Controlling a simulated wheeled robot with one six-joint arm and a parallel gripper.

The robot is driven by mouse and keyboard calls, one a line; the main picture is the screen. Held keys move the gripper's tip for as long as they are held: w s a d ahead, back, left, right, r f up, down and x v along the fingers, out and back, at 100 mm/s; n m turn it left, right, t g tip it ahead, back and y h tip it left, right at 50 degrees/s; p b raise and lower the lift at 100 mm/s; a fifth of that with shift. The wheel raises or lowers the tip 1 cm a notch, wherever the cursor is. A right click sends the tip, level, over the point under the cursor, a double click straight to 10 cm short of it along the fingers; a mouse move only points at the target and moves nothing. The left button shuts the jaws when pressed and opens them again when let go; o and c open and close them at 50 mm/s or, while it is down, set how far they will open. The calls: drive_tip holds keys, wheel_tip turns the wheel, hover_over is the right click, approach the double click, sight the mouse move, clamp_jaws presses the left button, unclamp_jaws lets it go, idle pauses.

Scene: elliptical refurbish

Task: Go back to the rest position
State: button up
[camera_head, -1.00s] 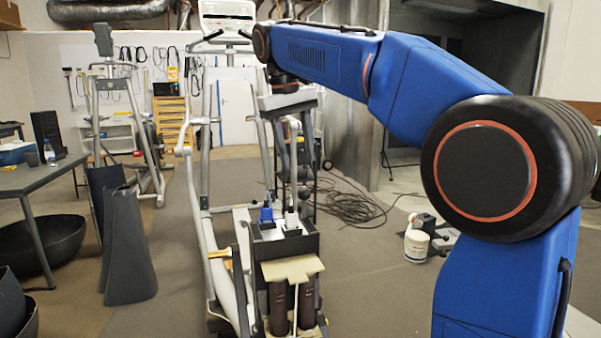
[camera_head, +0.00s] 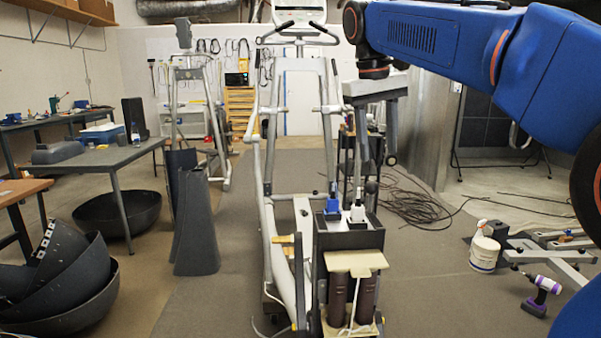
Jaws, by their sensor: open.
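My blue arm reaches in from the right edge across the top of the head view. My gripper (camera_head: 377,150) hangs down from its end, grey, with its two fingers apart and nothing seen between them. It is in front of the upper right part of a grey elliptical trainer (camera_head: 263,160) and above a dark box (camera_head: 335,240) at the machine's front. Whether the fingers touch anything behind them is hard to tell.
Dark bowl-shaped shells (camera_head: 75,285) and a tall grey cover (camera_head: 196,225) stand at left, near a table (camera_head: 105,160). Floor between trainer and bucket is clear.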

drive_tip(key=s+d+f+m+t+y, duration=0.1)
drive_tip(key=s+d+f+t, duration=0.1)
drive_tip(key=s+f, duration=1.1)
drive_tip(key=s+d+f+m+t, duration=0.1)
drive_tip(key=s+d+f, duration=0.3)
drive_tip(key=s+f, duration=0.9)
wheel_tip(320, 180, down, 8)
drive_tip(key=shift+s+d+r+t+y, duration=0.1)
drive_tip(key=shift+s+d+t+y, duration=0.3)
